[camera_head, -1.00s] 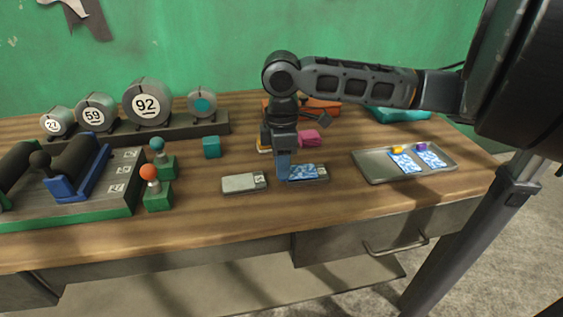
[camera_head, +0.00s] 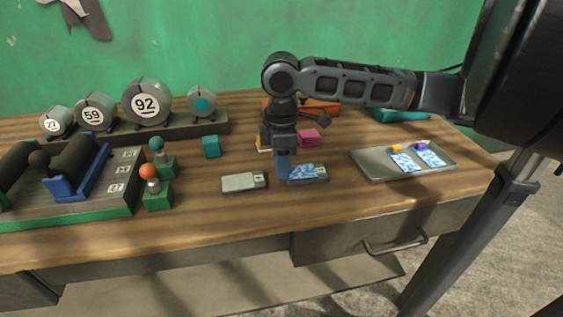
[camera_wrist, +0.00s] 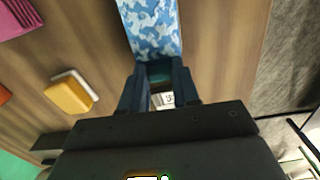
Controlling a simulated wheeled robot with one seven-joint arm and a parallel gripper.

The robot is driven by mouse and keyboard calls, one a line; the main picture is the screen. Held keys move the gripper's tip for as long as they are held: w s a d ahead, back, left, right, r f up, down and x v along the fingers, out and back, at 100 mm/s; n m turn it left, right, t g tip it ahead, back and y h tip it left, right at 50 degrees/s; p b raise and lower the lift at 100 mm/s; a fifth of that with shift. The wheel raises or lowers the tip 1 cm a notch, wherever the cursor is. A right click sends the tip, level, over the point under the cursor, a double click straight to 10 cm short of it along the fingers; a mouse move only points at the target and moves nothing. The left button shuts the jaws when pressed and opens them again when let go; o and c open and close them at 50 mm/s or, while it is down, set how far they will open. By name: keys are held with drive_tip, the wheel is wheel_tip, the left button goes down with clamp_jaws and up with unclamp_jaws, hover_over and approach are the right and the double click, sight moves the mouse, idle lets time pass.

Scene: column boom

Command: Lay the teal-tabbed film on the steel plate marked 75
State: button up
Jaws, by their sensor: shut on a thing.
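The film (camera_head: 305,173) is a blue-and-white camouflage strip; it also shows in the wrist view (camera_wrist: 151,25). My gripper (camera_head: 283,178) is shut on its teal tab (camera_wrist: 160,73), which shows between the fingers in the wrist view. The film lies over a steel plate (camera_head: 322,169) near the bench's front edge, covering most of it. A numbered label (camera_wrist: 167,98) shows between my fingers, too small to read surely. I cannot tell whether the film rests fully on the plate. A second, bare steel plate (camera_head: 240,183) lies to the left, its number unclear.
A metal tray (camera_head: 375,174) on the right holds two similar films with yellow and purple tabs. A pink block (camera_head: 308,138) and a yellow-and-white block (camera_wrist: 70,93) lie behind my gripper. A teal cube (camera_head: 211,147) and orange-knobbed post (camera_head: 149,172) stand left.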

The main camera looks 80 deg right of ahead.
drive_tip(key=o, duration=1.6)
drive_tip(key=shift+r, duration=0.1)
drive_tip(key=shift+r+p, duration=3)
drive_tip(key=shift+r, duration=0.45)
